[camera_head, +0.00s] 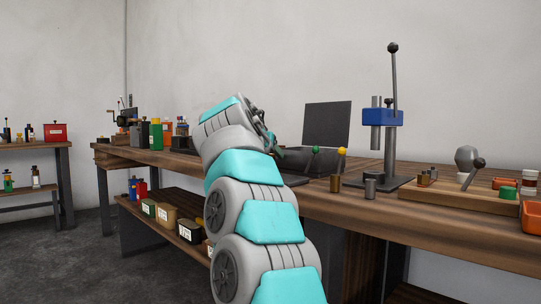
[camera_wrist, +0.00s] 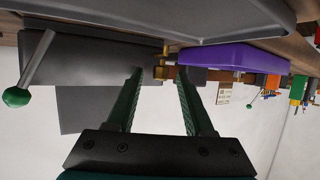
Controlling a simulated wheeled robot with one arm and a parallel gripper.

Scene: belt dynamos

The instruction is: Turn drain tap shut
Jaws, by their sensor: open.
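In the wrist view my gripper (camera_wrist: 160,71) is open, its two green fingers apart with nothing held between them. A small brass fitting (camera_wrist: 165,72) shows between and beyond the fingertips, beside a dark grey box (camera_wrist: 85,65); it may be the drain tap, but its handle is not clear. A lever with a green knob (camera_wrist: 17,96) sticks out from that box, left of my fingers. In the head view my arm hides most of the gripper; a green knob (camera_head: 316,150) and a yellow knob (camera_head: 342,149) show just right of it.
A purple part (camera_wrist: 232,57) lies close right of my fingers, and a grey tray edge (camera_wrist: 200,27) crosses the wrist view's top. In the head view a blue-headed press (camera_head: 382,117) stands right on the wooden bench (camera_head: 440,228); bottles and boxes stand left.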

